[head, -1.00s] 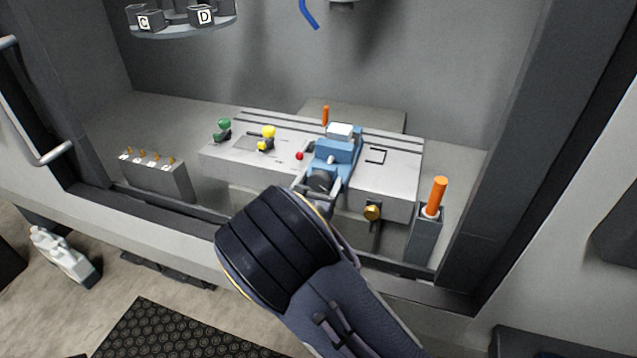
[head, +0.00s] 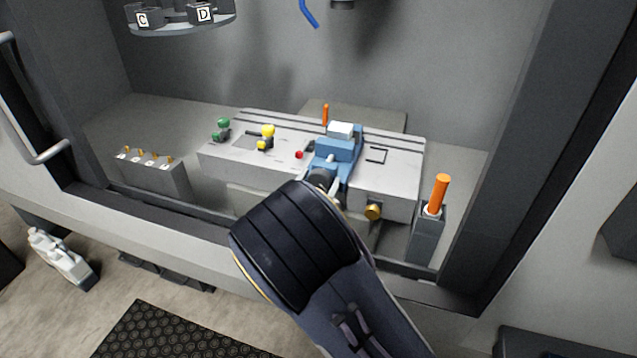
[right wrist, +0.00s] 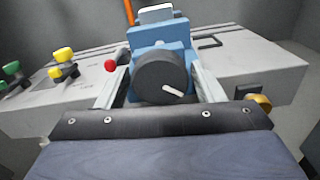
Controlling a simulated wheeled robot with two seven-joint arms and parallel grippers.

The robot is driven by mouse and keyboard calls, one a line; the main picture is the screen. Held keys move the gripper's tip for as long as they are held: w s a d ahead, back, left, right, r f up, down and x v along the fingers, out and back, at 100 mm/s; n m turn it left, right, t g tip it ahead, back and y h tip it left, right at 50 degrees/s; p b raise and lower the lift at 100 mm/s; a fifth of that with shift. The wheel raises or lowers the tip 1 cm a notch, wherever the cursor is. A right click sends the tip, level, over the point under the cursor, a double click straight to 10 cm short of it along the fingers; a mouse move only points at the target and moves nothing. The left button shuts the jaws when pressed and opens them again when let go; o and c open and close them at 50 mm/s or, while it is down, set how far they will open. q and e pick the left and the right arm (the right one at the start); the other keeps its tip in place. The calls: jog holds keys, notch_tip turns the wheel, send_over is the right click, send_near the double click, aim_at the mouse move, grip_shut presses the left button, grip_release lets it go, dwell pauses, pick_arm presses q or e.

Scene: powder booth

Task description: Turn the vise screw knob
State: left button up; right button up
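The blue vise (head: 338,150) stands on the grey bench, with a pale block (head: 340,130) on top. Its round dark screw knob (right wrist: 160,76) faces me in the right wrist view, with a white mark pointing to the lower right. In the head view the knob is partly hidden by my right gripper (head: 323,173). In the right wrist view my right gripper (right wrist: 158,80) is open, one pale finger on each side of the knob. A gap shows at the left finger; I cannot tell whether the right one touches. My left gripper is not in view.
Left of the vise are a red button (head: 299,155), a yellow-knobbed part (head: 268,131) and a green-knobbed part (head: 223,123). A brass knob (head: 373,212) is on the bench front. An orange rod (head: 440,190) stands in a grey holder at right.

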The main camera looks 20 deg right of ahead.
jog(key=shift+o, duration=0.9)
jog(key=b+v, duration=0.1)
jog(key=v, duration=0.6)
jog(key=shift+s+a, duration=0.25)
jog(key=shift+s, duration=0.1)
